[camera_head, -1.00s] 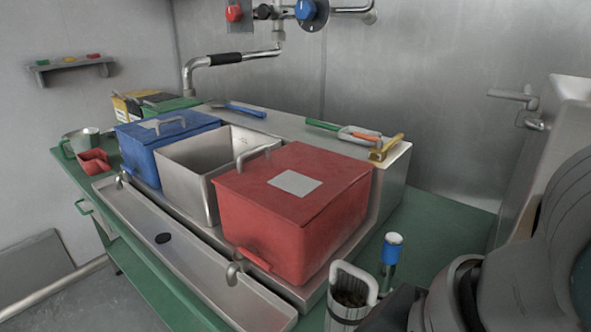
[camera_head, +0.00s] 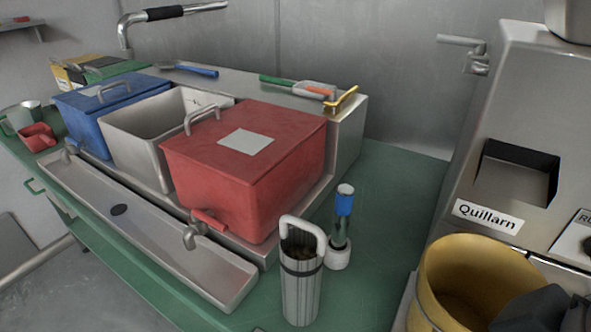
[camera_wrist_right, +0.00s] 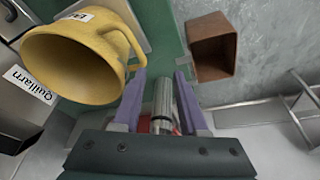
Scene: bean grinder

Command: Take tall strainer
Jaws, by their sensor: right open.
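A tall ribbed metal vessel (camera_head: 300,290) with a pale looped handle stands upright on the green counter at the front centre in the head view; it looks like the tall strainer. Something dark shows inside its mouth. In the right wrist view, my right gripper (camera_wrist_right: 160,85) has its two purple fingers apart. A metal cylinder (camera_wrist_right: 162,98) appears between or beyond them; I cannot tell whether it is the strainer or whether the fingers touch it. In the head view, only a dark part of my right arm shows at the bottom right. My left gripper is not in view.
A yellow bucket (camera_head: 472,280) stands right of the vessel, below the Quillarn machine (camera_head: 530,130). A blue-topped tool (camera_head: 342,215) stands in a white holder just behind the vessel. A red bin (camera_head: 240,175) is behind left. A brown open box (camera_wrist_right: 212,50) shows in the wrist view.

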